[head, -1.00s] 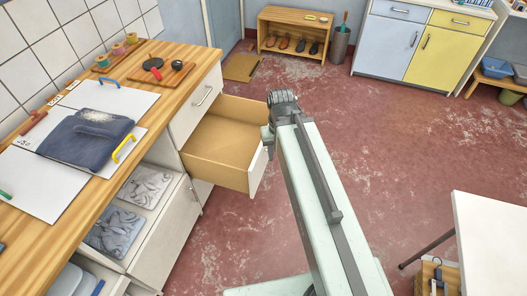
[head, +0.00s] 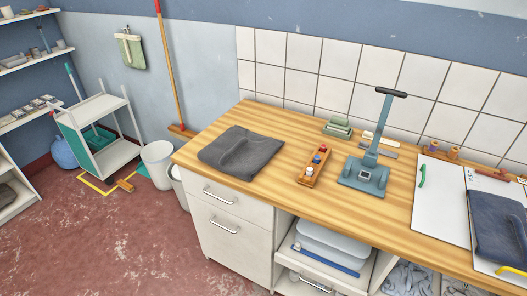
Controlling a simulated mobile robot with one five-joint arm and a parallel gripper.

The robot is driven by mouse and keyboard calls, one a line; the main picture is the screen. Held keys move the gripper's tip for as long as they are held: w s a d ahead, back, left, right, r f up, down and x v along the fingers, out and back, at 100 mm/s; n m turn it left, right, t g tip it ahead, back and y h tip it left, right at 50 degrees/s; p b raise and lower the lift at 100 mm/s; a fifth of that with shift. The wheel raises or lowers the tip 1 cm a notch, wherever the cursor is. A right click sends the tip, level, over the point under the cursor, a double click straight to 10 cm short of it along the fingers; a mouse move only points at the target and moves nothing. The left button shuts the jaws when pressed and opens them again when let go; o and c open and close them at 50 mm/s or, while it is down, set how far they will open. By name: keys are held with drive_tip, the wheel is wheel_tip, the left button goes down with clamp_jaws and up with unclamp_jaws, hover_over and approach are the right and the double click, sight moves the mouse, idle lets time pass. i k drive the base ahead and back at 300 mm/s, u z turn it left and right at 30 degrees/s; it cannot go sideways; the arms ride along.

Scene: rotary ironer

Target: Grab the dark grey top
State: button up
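A dark grey folded garment (head: 240,155), seemingly the top, lies flat near the left end of the wooden counter (head: 300,122) in the head view. It has a raised fold across its middle. Nothing covers it, and bare wood shows around it. My gripper is not in view, so its state does not show.
A wooden rack with small coloured pieces (head: 315,165) and a blue-grey press with an upright handle (head: 364,172) stand right of the garment. A navy folded garment (head: 497,228) lies far right. White bins (head: 157,164) and a white trolley (head: 97,125) stand left of the counter.

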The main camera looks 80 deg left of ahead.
sight(239, 153)
drive_tip(key=u, duration=3.9)
drive_tip(key=k, duration=1.3)
drive_tip(key=u, duration=1.15)
drive_tip(key=i, duration=0.5)
drive_tip(key=z, duration=0.8)
drive_tip(key=i, duration=1.95)
drive_tip(key=z, duration=0.7)
drive_tip(key=i, duration=1.35)
drive_tip(key=u, duration=0.25)
drive_tip(key=k, duration=0.7)
drive_tip(key=z, duration=0.05)
